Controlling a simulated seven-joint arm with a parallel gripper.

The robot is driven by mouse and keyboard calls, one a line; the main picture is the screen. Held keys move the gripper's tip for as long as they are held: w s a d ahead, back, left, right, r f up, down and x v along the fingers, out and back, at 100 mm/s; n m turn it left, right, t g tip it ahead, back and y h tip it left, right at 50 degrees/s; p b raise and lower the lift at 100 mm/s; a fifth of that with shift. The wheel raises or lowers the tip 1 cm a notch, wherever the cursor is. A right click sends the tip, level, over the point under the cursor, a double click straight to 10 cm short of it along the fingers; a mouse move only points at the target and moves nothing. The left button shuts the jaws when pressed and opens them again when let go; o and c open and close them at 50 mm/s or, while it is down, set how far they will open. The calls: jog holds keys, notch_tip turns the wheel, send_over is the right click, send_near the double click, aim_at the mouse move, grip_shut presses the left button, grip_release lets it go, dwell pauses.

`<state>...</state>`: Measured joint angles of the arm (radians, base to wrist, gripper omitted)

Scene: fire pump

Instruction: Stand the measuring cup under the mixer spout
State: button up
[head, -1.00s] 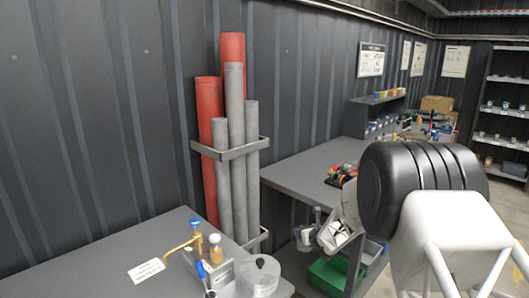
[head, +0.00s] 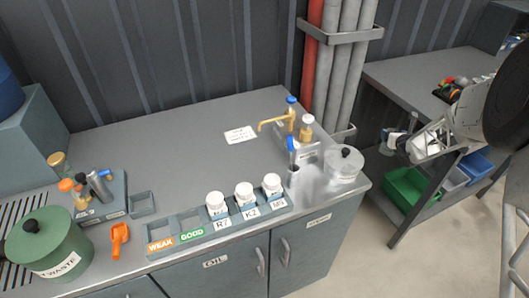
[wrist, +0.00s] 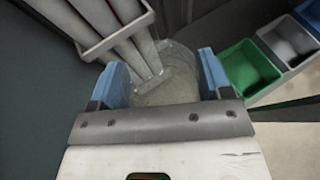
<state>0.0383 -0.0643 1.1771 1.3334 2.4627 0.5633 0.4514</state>
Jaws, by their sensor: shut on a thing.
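The measuring cup (wrist: 165,88) is a clear, see-through vessel between the two blue fingers of my gripper (wrist: 162,74) in the wrist view. My gripper (head: 393,143) is shut on it, off the right end of the counter, in front of the side bench. In the head view the cup is small and hard to make out. No cup shows under the spout.
A clear lidded jar (head: 344,166) and a blue-topped tool (head: 292,150) stand close to the mixer. White bottles (head: 244,194) sit in a labelled rack (head: 190,228). Pipes (head: 345,60) in a metal bracket rise behind. The counter (head: 180,150) left of the spout is mostly clear.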

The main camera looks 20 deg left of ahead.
jog(key=s+a+r+n+y, duration=0.1)
jog(key=a+r, duration=0.5)
jog(key=a, duration=0.4)
jog(key=s+a+r+n+y, duration=0.15)
jog(key=a+r, duration=0.35)
jog(key=a, duration=0.6)
jog(key=s+a+r+m+h, duration=0.1)
jog(key=s+a+r, duration=0.4)
jog(key=a+r, duration=0.4)
jog(key=s+a+r+m+h, duration=0.2)
jog(key=s+a+r, duration=0.2)
jog(key=a+r, duration=0.5)
jog(key=s+a+f+m+g+h, duration=0.1)
jog(key=s+a+m+h, duration=0.2)
jog(key=s, duration=0.6)
jog(key=s+a+f+m+g+h, duration=0.1)
jog(key=s+a+m+h, duration=0.3)
jog(key=s+m+h, duration=0.2)
jog(key=s+a+f+m+g+h, duration=0.1)
jog(key=s+a+m+h, duration=0.2)
jog(key=s, duration=0.8)
jog(key=shift+s+a+f+m+g+h, duration=0.35)
jog(key=shift+m+h, duration=0.3)
jog(key=shift+h, duration=0.5)
jog(key=w+d+f, duration=0.1)
jog(key=f, duration=0.6)
jog(key=w+d+f, duration=0.1)
jog(key=d+f, duration=0.1)
jog(key=f, duration=0.5)
jog(key=shift+w, duration=0.35)
